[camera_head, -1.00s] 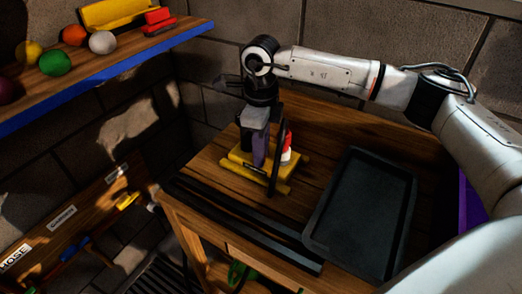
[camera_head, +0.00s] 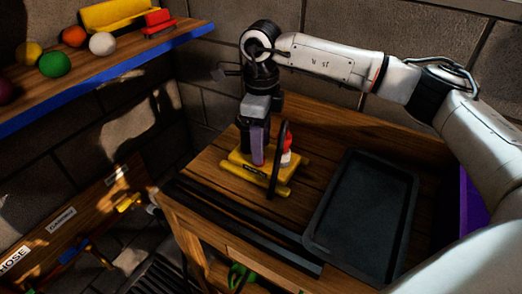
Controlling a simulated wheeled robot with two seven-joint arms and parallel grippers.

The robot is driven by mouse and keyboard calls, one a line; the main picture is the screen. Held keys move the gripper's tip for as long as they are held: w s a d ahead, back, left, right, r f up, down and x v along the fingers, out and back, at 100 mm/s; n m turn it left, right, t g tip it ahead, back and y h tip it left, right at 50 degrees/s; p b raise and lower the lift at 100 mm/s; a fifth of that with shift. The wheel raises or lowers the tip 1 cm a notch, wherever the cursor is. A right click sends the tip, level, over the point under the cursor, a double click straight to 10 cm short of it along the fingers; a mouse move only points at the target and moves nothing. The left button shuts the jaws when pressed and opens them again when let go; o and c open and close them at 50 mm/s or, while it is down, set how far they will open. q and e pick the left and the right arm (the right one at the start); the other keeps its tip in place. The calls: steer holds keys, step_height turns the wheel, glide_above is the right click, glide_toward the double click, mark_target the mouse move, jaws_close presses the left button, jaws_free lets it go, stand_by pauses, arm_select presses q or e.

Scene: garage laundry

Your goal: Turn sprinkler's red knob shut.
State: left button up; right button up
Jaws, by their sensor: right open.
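The sprinkler (camera_head: 278,183) has a yellow base and sits on the wooden table, near its back left corner. A red knob (camera_head: 287,142) with a white part below it stands on the sprinkler's right side. A thin black upright piece rises in front of it. My right gripper (camera_head: 256,147) points down over the sprinkler, left of the red knob and apart from it. It is open, with a purple finger showing; the other finger is dark and partly hidden. My left gripper is not in view.
A dark tray (camera_head: 363,215) lies on the table to the right. Black rails (camera_head: 240,226) run along the table's front edge. A blue-edged shelf (camera_head: 120,58) with coloured balls is at upper left. Bare table lies between sprinkler and tray.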

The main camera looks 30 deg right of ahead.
step_height(320, 180, up, 8)
steer(key=shift+f, duration=0.25)
